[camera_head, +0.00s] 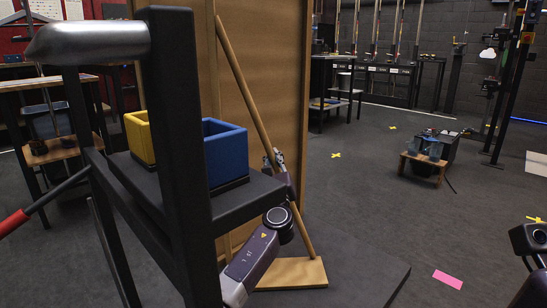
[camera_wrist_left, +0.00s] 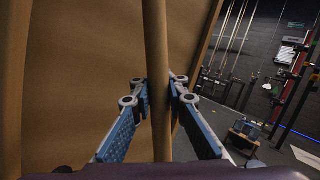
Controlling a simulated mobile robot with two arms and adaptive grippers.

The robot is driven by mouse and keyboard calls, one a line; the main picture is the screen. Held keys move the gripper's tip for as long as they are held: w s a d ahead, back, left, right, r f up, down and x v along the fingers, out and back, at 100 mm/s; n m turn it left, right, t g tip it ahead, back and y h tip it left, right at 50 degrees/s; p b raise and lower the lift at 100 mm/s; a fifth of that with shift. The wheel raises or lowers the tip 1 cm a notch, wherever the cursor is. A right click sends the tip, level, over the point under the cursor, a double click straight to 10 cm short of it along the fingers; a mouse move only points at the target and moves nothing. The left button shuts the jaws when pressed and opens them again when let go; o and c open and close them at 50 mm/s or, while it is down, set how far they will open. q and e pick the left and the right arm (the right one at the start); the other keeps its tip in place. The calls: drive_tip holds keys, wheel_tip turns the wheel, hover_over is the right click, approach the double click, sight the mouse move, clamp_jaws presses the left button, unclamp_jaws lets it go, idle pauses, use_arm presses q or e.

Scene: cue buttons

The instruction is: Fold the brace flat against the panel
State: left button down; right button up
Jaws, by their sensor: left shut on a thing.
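The brace (camera_head: 247,88) is a long, thin wooden pole. It slants down from the upper part of the tall brown panel (camera_head: 277,60) to near a wooden foot board (camera_head: 296,273) on the floor. My right gripper does not show.
A dark cart (camera_head: 183,150) with a grey handle stands close in front, holding a yellow bin (camera_head: 139,137) and a blue bin (camera_head: 226,152). It hides part of the panel. Open floor lies to the right, with a pink marker (camera_head: 447,279) and a low wooden stand (camera_head: 423,165).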

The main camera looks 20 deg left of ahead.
use_arm(q)
drive_tip(key=shift+f, duration=0.2)
drive_tip(key=c, duration=1.9)
unclamp_jaws()
drive_tip(key=shift+a, duration=0.1)
drive_tip(key=shift+c, duration=0.2)
drive_tip(key=shift+o, duration=0.5)
drive_tip(key=v, duration=1.2)
